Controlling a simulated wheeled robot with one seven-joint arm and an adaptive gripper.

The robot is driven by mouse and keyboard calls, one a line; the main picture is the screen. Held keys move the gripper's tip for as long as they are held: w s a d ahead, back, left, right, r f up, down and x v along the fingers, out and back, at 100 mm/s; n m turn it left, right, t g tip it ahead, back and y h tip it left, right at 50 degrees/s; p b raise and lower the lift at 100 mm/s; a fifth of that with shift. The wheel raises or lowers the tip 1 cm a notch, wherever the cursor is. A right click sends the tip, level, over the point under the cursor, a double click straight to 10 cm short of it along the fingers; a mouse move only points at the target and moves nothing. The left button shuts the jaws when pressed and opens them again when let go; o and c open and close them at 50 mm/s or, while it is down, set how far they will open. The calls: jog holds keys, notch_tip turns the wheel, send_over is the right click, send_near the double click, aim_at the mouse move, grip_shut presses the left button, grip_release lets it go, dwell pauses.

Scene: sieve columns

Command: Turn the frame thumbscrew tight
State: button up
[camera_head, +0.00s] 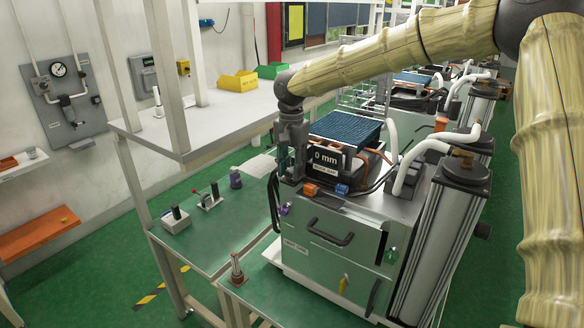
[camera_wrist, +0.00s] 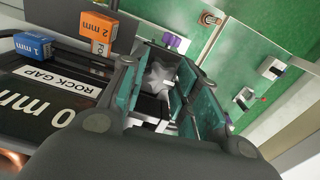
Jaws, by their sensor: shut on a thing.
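The frame thumbscrew is a grey star-shaped knob (camera_wrist: 158,77) in the wrist view, at the edge of the machine top beside the black gauge plate. My gripper (camera_wrist: 160,92) points down at it, with one teal-padded finger on each side, shut on the knob. In the head view my gripper (camera_head: 290,163) is at the left rear corner of the green machine (camera_head: 318,222). The thumbscrew is hidden there behind my gripper. How far the screw is turned cannot be told.
A "0 mm" rock gap plate (camera_head: 326,158), an orange block (camera_wrist: 97,31) and a blue block (camera_wrist: 34,45) are close to my gripper. A blue ribbed screen (camera_head: 345,128) lies on top. A shelf post (camera_head: 133,178) and green bench (camera_head: 200,225) stand left.

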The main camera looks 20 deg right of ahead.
aim_at(290, 171)
jog(key=shift+a+r, duration=0.1)
jog(key=shift+a, duration=0.05)
dwell(0.7)
jog(key=o, duration=0.8)
jog(key=shift+s, duration=0.1)
jog(key=shift+o, duration=1.2)
jog(key=shift+s+a+r, duration=0.2)
jog(key=shift+s, duration=0.05)
jog(key=shift+w+d+f, duration=0.1)
jog(key=shift+w+d, duration=0.1)
jog(key=shift+w, duration=0.05)
jog(key=shift+r, duration=0.2)
notch_tip(290, 171, up, 12)
jog(key=shift+s+f, duration=0.15)
jog(key=shift+a, duration=0.1)
